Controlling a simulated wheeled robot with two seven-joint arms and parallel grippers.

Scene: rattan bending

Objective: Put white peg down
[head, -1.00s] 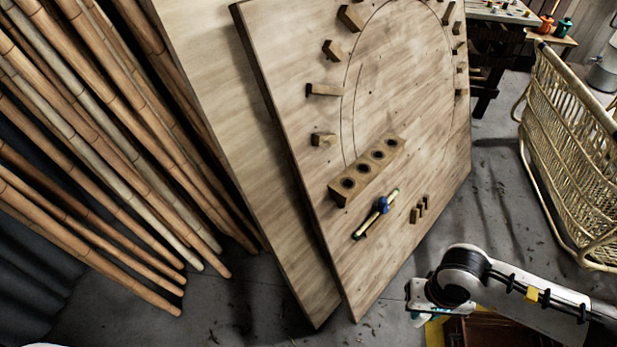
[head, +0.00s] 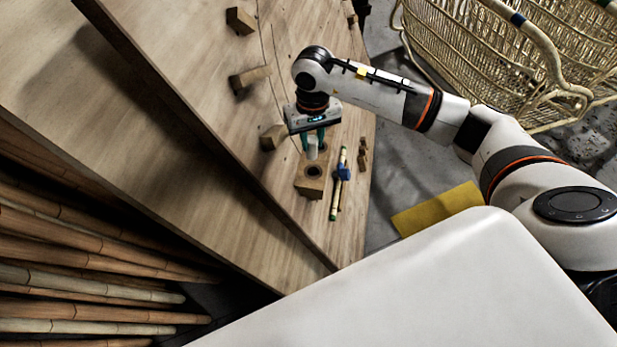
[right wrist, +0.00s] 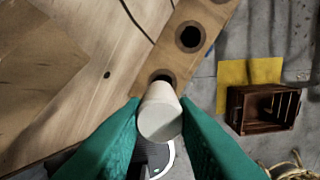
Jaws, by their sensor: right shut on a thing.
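The white peg (head: 312,148) is between the green fingers of my right gripper (head: 313,138), over the wooden block with holes (head: 311,188) on the slanted board. In the right wrist view the white peg (right wrist: 159,112) sits between the fingers of the right gripper (right wrist: 160,125), which is shut on it. The peg's far end overlaps one dark hole of the block (right wrist: 168,52); I cannot tell whether it is inside the hole or just above it. Another hole beside it is empty. My left gripper is not in view.
A green-tipped stick with a blue piece (head: 340,180) lies right of the block. Wooden pegs (head: 249,76) stand on the board. A rattan basket (head: 480,50) is at upper right, bamboo poles (head: 80,270) at lower left. A yellow sheet (head: 437,208) and brown crate (right wrist: 262,108) are on the floor.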

